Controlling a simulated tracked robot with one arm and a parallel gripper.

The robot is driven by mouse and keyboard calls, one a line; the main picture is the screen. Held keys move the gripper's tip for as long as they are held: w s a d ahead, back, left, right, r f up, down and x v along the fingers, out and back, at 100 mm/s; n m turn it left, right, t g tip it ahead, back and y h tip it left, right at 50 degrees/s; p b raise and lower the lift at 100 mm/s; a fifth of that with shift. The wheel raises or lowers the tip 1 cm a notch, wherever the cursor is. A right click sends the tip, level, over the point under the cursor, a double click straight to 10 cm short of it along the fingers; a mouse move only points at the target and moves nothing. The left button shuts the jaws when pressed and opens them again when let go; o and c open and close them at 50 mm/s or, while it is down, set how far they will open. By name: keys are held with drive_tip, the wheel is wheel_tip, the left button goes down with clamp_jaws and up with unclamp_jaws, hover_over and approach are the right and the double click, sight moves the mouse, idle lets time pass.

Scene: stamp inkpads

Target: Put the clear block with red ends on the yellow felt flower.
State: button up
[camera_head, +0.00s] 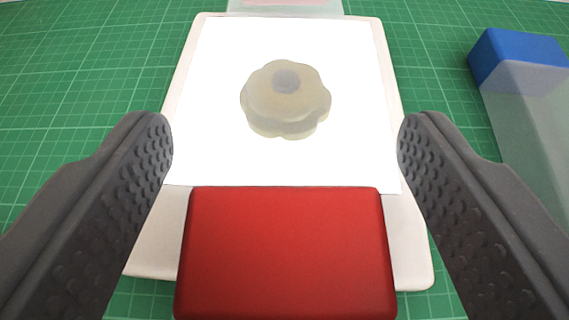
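A red block face (285,252) shows large at the bottom, between the fingers of my gripper (285,150). It looks like one end of the clear block; I cannot make out a clear body or second red end. My gripper is open, its dark dimpled fingers wide apart at left and right, with visible gaps to the red face on both sides. A pale, greyish-yellow flower shape (285,108) with a greyish-purple round spot sits beyond the red face, on a white square. It looks thick and washed out; I cannot tell if this is the felt flower.
The white square (205,75) lies on a cream board (155,245) with rounded corners. A clear block with a blue end (520,52) stands at right, partly behind the finger. A translucent piece with a pinkish edge (285,5) is cut off at top. The green gridded mat (80,70) is clear at left.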

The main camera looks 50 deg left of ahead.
drive_tip(key=shift+s+d+r, duration=0.1)
drive_tip(key=shift+d+r, duration=0.05)
drive_tip(key=shift+r, duration=0.05)
drive_tip(key=p+v, duration=0.3)
drive_tip(key=v, duration=0.8)
drive_tip(key=shift+d, duration=0.3)
drive_tip(key=shift+s+r, duration=0.15)
